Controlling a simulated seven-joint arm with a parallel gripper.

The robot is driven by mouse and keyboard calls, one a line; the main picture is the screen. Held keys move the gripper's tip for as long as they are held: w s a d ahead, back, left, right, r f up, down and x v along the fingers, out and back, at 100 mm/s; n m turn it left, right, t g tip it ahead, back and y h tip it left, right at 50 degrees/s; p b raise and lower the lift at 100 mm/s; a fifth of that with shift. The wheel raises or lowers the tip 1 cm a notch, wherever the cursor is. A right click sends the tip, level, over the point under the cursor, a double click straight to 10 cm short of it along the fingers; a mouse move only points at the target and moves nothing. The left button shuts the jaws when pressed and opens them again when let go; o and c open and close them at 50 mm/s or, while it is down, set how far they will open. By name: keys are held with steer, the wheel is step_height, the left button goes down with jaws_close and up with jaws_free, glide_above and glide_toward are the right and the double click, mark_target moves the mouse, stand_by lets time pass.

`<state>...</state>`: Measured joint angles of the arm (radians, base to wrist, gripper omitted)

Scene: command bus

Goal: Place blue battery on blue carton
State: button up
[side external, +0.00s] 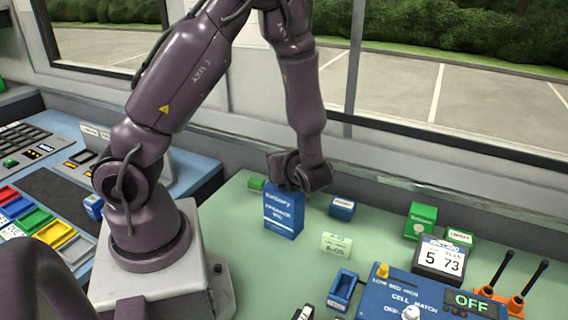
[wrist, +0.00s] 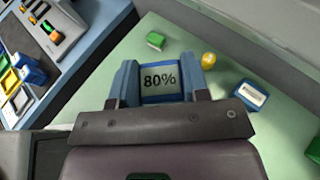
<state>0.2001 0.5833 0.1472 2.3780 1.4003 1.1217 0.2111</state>
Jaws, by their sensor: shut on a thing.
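A blue battery (side external: 283,216) with white lettering is upright below my gripper (side external: 290,190) in the side view. In the wrist view my gripper (wrist: 160,85) is shut on the battery, whose face (wrist: 159,83) reads 80%. I cannot tell whether its bottom touches the green table. A small blue box with a white label (side external: 342,208), which looks like the blue carton, sits to the right and a little behind. It also shows in the wrist view (wrist: 250,96), right of my gripper and apart from it.
A green block (side external: 256,184) lies at the back left. A pale green labelled block (side external: 336,244) and a blue tray (side external: 343,290) are nearer the camera. Green boxes (side external: 420,221), a display (side external: 439,258) and a blue control panel (side external: 400,299) fill the right.

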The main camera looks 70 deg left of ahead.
steer(key=shift+f, duration=0.4)
steer(key=o, duration=1)
steer(key=shift+f, duration=0.15)
